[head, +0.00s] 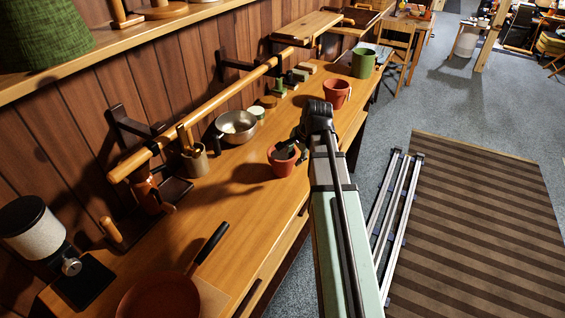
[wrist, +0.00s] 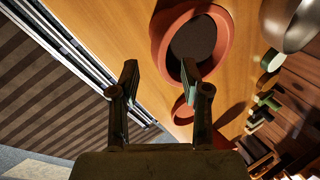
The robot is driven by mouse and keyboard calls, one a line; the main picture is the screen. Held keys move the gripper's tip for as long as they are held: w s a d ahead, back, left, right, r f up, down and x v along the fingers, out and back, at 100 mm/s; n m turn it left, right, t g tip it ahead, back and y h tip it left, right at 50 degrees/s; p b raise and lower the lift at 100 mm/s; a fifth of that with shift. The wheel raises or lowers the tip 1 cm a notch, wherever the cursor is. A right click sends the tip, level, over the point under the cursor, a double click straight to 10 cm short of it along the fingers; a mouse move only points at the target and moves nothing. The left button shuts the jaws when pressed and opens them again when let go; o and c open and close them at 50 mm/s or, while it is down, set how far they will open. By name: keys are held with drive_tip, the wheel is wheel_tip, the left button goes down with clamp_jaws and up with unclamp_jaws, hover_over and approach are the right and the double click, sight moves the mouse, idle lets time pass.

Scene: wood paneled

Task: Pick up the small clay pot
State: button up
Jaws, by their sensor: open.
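A terracotta clay pot (head: 281,169) stands on the wooden counter at the middle of the head view, with part of my arm's end in front of it. A second clay pot (head: 337,94) stands farther along the counter; I cannot tell surely which is smaller. In the wrist view, a clay pot (wrist: 226,52) with a dark inside is close, beyond and right of my fingertips. Another reddish pot (wrist: 181,113) shows partly behind the right finger. My gripper (wrist: 159,72) is open, with nothing between its fingers.
On the wooden counter (head: 235,200) stand a metal bowl (head: 237,124), a utensil holder (head: 195,160) and a pan (head: 160,296). A green pot (head: 363,63) stands farther back. A wooden rail (head: 220,100) runs along the wall. The counter left of the nearer pot is clear.

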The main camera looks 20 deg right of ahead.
sight(292, 159)
drive_tip(key=p+x, duration=0.1)
drive_tip(key=x, duration=0.2)
drive_tip(key=shift+w+d+f+p, duration=0.1)
drive_tip(key=shift+w+p, duration=0.2)
drive_tip(key=shift+p, duration=0.1)
drive_tip(key=shift+w+f, duration=0.2)
drive_tip(key=shift+f, duration=0.5)
clamp_jaws()
